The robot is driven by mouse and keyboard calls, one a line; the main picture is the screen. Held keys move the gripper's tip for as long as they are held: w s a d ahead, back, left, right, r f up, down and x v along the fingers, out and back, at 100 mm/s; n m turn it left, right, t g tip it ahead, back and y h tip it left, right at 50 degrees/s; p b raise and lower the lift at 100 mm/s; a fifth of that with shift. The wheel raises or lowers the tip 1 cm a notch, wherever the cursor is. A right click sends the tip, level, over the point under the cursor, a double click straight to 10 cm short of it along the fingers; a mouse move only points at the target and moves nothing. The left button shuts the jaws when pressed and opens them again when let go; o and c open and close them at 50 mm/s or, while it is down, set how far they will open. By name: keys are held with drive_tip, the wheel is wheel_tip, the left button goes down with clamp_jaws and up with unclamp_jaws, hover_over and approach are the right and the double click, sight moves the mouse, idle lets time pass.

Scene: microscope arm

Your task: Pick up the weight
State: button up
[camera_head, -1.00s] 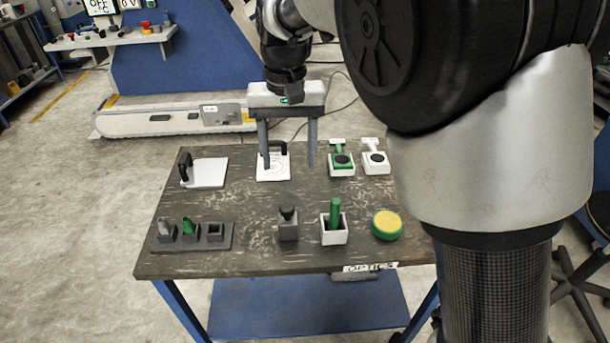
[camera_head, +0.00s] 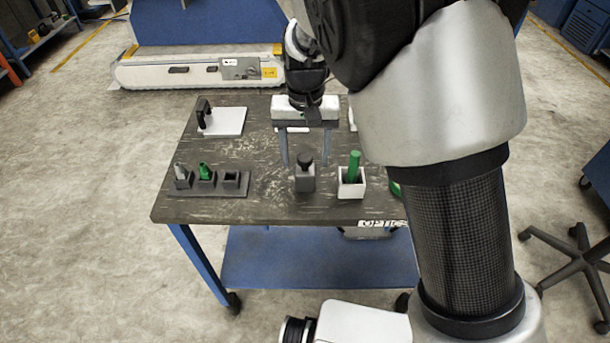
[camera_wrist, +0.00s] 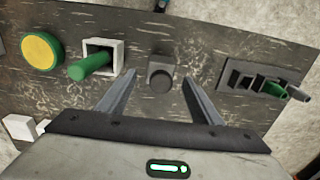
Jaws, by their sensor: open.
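The weight, a dark grey block with a black knob on top (camera_head: 305,180), stands upright near the front edge of the table. It also shows in the wrist view (camera_wrist: 160,75), just ahead of and between my fingertips. My gripper (camera_head: 305,161) is open and empty, with its fingers pointing down close to the weight. In the wrist view one finger of my gripper (camera_wrist: 158,80) lies to each side of the weight. I cannot tell the exact height of the fingertips above it.
A white box with a green cylinder (camera_head: 352,180) stands just right of the weight. A grey holder with green and grey pieces (camera_head: 205,182) lies to the left. A white plate with a black handle (camera_head: 222,121) is at the back left. A yellow button (camera_wrist: 41,52) shows in the wrist view.

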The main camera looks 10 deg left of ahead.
sight(305, 172)
wheel_tip(305, 172, down, 3)
drive_tip(key=shift+r, duration=0.1)
drive_tip(key=shift+c, duration=0.4)
clamp_jaws()
drive_tip(key=shift+a+r, duration=0.1)
drive_tip(key=shift+r, duration=0.05)
